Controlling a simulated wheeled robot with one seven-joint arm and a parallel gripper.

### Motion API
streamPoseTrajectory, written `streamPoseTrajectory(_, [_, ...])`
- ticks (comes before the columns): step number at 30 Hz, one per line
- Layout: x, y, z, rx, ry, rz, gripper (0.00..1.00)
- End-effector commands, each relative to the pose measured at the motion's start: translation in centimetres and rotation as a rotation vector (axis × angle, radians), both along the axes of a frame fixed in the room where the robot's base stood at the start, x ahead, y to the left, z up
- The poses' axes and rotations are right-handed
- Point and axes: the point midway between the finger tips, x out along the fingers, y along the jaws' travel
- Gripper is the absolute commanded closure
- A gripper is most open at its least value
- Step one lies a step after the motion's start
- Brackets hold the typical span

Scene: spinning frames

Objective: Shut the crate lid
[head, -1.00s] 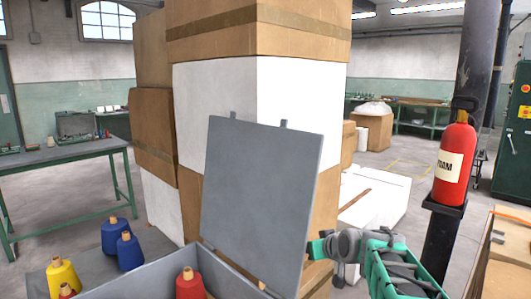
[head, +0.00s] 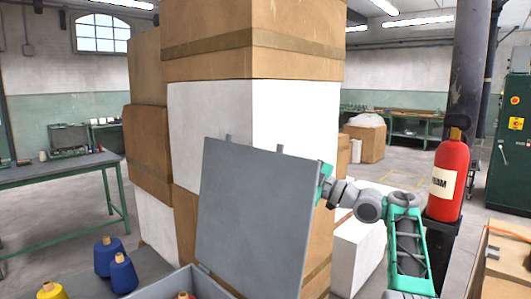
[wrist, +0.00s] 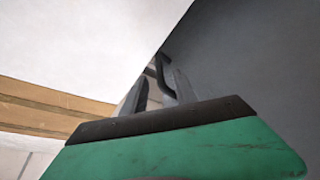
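The crate lid (head: 255,215) is a flat grey panel standing open, nearly upright, at the back of the grey crate (head: 165,285). Two small dark tabs stick up from its top edge. My gripper (wrist: 160,88) is at the lid's upper right edge in the head view, its fingers hidden behind the panel. In the wrist view the two grey fingers stand apart, near a dark bent piece that looks like a lid tab (wrist: 162,72). The lid's dark face (wrist: 250,65) fills the right side there. I cannot tell whether the fingers touch it.
Stacked brown and white boxes (head: 210,115) stand close behind the lid. Blue cones (head: 123,272) and a yellow cone (head: 52,291) sit left of the crate. A red extinguisher (head: 449,180) stands at right. A green-legged table (head: 60,172) is at far left.

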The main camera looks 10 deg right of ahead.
Motion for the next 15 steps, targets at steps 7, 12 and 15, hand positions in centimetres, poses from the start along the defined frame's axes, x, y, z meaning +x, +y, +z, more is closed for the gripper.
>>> streamPoseTrajectory(7, [1.9, 2.6, 2.0, 0.001, 0.004, 0.001, 0.66])
streamPoseTrajectory(12, [3.2, 4.3, 1.8, -0.001, 0.002, -0.001, 0.66])
streamPoseTrajectory(15, [3.6, 4.7, 1.8, -0.001, 0.002, -0.002, 0.66])
